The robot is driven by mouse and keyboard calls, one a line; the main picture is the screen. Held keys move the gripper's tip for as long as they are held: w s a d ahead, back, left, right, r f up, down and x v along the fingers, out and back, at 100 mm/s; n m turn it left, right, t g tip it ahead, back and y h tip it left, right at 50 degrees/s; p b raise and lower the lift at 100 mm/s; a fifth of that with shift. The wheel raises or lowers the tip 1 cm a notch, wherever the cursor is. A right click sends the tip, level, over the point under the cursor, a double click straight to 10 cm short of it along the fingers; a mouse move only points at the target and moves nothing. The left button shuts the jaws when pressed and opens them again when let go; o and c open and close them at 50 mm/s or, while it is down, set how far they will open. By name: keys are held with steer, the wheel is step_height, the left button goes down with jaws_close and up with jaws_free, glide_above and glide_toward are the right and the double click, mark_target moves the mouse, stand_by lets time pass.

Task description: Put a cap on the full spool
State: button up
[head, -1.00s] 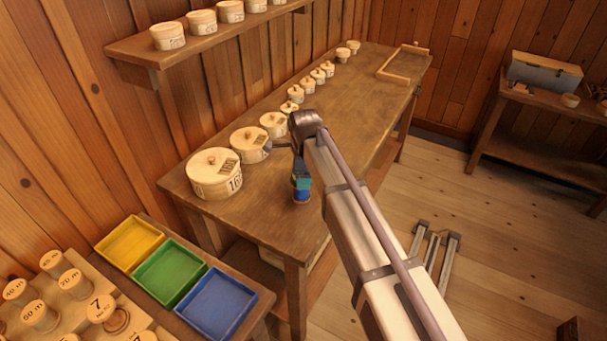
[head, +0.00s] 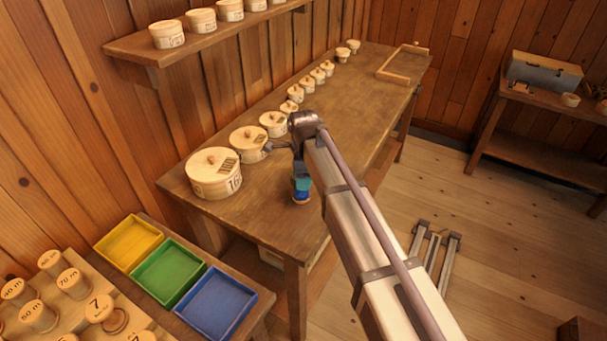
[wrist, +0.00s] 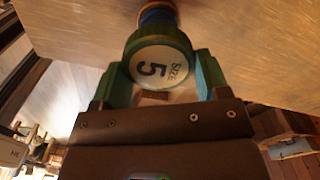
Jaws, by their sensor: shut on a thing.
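My gripper (head: 301,181) is over the near part of the long workbench, pointing down. Just beyond the cap, a spool (wrist: 157,14) shows a blue winding and an orange-brown edge. In the head view this spool (head: 301,197) stands upright on the bench right under the gripper, mostly hidden. The cap appears in line over the spool; I cannot tell whether they touch.
A row of lidded round boxes (head: 214,175) runs along the back of the workbench (head: 345,110). Yellow, green and blue trays (head: 216,303) sit at lower left, beside a stand of labelled wooden pieces (head: 72,283). The bench's middle is clear up to a wooden frame (head: 404,75).

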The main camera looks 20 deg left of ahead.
steer(key=shift+f+b, duration=0.3)
steer(key=shift+f, duration=0.15)
steer(key=o, duration=0.6)
steer(key=shift+r, duration=0.1)
step_height(320, 180, up, 11)
steer(key=p, duration=1.1)
